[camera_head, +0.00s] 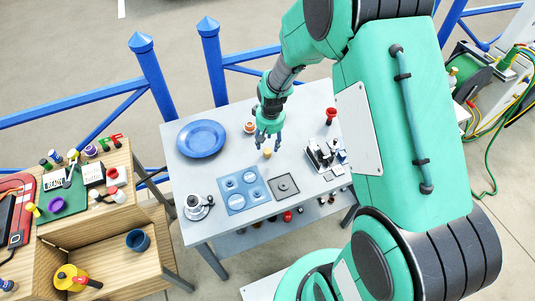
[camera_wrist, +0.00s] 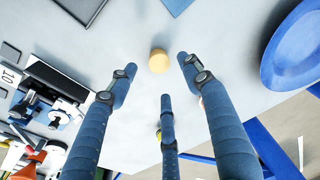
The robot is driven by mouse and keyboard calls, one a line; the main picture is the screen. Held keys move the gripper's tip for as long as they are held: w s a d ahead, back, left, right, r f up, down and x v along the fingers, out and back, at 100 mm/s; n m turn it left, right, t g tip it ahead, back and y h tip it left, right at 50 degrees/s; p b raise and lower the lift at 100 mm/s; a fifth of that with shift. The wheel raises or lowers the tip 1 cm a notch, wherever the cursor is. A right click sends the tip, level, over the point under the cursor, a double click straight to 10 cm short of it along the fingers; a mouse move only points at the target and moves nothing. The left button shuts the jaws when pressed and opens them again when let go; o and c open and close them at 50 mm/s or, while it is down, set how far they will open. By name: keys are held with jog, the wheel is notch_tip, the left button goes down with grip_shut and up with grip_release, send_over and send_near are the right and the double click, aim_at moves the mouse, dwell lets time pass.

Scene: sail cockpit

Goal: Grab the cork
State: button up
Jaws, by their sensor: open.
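The cork is a small tan round piece (camera_head: 267,153) on the grey table, below my gripper in the head view. It also shows in the wrist view (camera_wrist: 158,61), near the top middle, just beyond the fingertips. My gripper (camera_head: 268,141) has blue-grey fingers pointing down. In the wrist view its fingers (camera_wrist: 157,82) are spread apart, with a gap between them and nothing held. The cork lies ahead of this gap, and I see no finger touching it.
A blue plate (camera_head: 201,138) lies left of my gripper. A blue mat with round pads (camera_head: 243,190) and a grey square plate (camera_head: 284,187) lie in front. A black and white device (camera_head: 322,155) and a red item (camera_head: 331,115) stand right. An orange-brown jar (camera_head: 249,127) is close to my gripper.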

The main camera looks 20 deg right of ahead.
aim_at(268, 151)
jog(key=shift+f, duration=0.35)
jog(key=shift+f, duration=0.1)
jog(key=shift+w+f+b, duration=0.15)
jog(key=shift+f+b, duration=0.1)
jog(key=shift+f, duration=1)
jog(key=shift+w+f+b, duration=0.1)
jog(key=shift+f+b, duration=0.15)
jog(key=shift+f, duration=1)
jog(key=shift+c, duration=0.5)
jog(key=c, duration=0.7)
